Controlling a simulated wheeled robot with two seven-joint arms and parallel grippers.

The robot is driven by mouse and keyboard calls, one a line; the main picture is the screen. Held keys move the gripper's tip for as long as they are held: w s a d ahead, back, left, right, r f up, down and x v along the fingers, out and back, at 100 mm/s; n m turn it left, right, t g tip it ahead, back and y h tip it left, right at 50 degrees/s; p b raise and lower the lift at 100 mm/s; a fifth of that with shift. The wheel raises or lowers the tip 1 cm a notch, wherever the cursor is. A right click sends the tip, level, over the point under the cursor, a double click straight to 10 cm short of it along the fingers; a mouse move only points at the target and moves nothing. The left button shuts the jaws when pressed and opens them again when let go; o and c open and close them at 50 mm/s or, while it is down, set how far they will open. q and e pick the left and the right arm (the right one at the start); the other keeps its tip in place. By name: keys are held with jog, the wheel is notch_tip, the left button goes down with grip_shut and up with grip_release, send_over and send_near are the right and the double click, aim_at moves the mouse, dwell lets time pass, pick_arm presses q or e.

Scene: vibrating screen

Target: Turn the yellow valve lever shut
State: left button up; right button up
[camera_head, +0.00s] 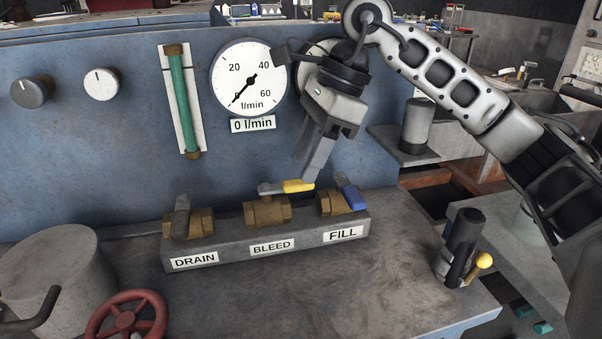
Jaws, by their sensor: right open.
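The yellow valve lever (298,186) sits on top of the brass BLEED valve (267,212), the middle of three on a grey block. It lies level, pointing right along the block. My right gripper (308,178) reaches down from above with its fingers at the yellow lever's right end. The fingers overlap in this view, and I cannot tell whether they touch the lever. My left gripper is not in view.
The grey DRAIN lever (182,204) and the blue FILL lever (350,192) flank the yellow one closely. A flow gauge (240,75) reads 0 l/min behind. A red handwheel (126,320) and a dark post with a yellow knob (461,245) stand on the bench.

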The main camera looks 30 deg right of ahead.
aim_at(286, 187)
jog(key=shift+x, duration=1.4)
grip_shut()
jog(key=shift+a, duration=0.1)
